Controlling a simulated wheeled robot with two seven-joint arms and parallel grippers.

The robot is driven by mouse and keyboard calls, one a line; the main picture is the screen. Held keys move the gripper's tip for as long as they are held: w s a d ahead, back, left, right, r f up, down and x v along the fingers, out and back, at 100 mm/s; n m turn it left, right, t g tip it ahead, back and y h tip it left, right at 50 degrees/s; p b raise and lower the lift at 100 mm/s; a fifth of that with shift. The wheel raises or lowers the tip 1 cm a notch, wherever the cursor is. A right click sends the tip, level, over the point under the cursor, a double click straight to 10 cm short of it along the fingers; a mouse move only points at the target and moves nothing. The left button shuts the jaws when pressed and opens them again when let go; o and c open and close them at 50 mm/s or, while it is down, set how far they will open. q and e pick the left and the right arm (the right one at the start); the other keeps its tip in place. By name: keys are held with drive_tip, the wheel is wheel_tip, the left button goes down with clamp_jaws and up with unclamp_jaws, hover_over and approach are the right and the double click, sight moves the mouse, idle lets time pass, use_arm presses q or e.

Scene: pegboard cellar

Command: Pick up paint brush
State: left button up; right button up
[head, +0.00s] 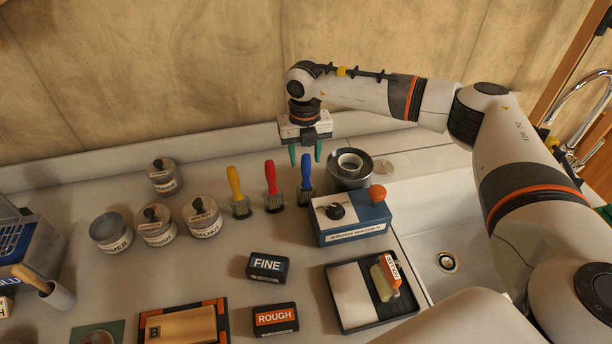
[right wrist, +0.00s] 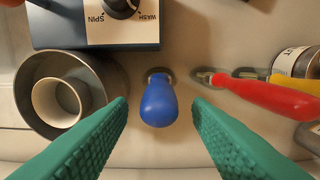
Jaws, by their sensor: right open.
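Three paint brushes stand upright with handles up: yellow (head: 235,183), red (head: 270,178) and blue (head: 306,172). My right gripper (head: 306,154) is open and empty, just above the blue brush and pointing down. In the right wrist view the blue handle (right wrist: 159,103) lies between the two green fingers, with a gap on each side. The red handle (right wrist: 265,95) and the yellow handle (right wrist: 300,84) lie to the right there. My left gripper is not in view.
A metal ring-shaped pot (head: 349,180) stands close right of the blue brush. A blue spinner box (head: 350,220) is in front. Several lidded jars (head: 202,219) stand left. A sink (head: 440,240) is at right. FINE (head: 267,266) and ROUGH (head: 275,318) blocks lie in front.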

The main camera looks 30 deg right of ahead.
sight(306, 168)
drive_tip(key=f+p, duration=0.1)
drive_tip(key=f, duration=0.2)
drive_tip(key=shift+s+f+p, duration=0.2)
drive_tip(key=shift+f+p, duration=0.1)
drive_tip(key=shift+p, duration=0.1)
drive_tip(key=shift+f, duration=0.4)
drive_tip(key=shift+c, duration=0.4)
clamp_jaws()
